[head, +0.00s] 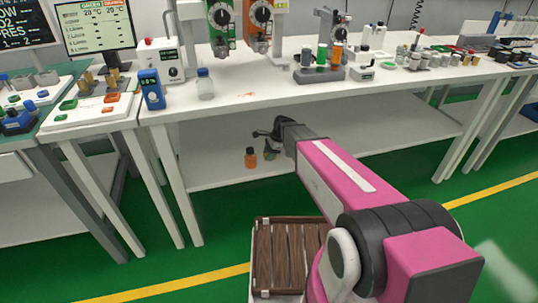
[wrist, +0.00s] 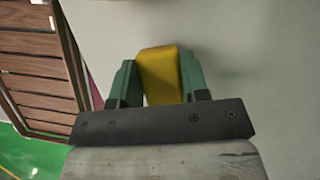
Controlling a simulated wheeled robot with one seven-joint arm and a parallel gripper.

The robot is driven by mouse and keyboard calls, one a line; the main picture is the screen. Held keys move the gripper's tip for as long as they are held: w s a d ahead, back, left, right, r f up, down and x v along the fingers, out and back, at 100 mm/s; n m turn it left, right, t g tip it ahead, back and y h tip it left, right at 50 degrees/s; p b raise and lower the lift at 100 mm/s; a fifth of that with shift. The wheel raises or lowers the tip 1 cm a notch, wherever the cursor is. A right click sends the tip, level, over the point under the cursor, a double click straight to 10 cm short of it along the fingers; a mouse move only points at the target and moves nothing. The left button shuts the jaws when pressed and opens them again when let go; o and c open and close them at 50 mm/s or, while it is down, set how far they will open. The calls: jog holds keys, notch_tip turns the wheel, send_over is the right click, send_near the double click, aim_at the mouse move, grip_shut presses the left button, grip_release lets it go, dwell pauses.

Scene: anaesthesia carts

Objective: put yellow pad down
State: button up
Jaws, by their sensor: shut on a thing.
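The yellow pad (wrist: 160,75) sits between the two green fingers of my gripper (wrist: 157,84) in the wrist view. The gripper is shut on it. A pale, flat surface lies beyond the pad; whether the pad touches it cannot be told. In the head view my gripper (head: 268,146) is low, over the white lower shelf (head: 225,172) of the bench and under its top. The pad cannot be made out clearly there.
The bench top (head: 240,108) above carries several devices and bottles. A slatted wooden crate (head: 262,262) is in front of the bench. The shelf's right side is clear.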

jog(key=shift+f, duration=0.15)
jog(key=o, duration=1)
jog(key=shift+c, duration=0.2)
jog(key=v, duration=1)
jog(key=s+d+n+h, duration=0.2)
jog(key=s+d+n, duration=0.5)
jog(key=s, duration=0.3)
jog(key=s+d+n+t+h, duration=0.1)
jog(key=s+d+n+h, duration=0.1)
jog(key=s+d+n, duration=0.5)
jog(key=shift+s+d+n, duration=0.4)
jog(key=shift+s+d, duration=0.35)
jog(key=shift+s, duration=0.65)
jog(key=shift+o, duration=0.3)
jog(key=shift+f, duration=0.1)
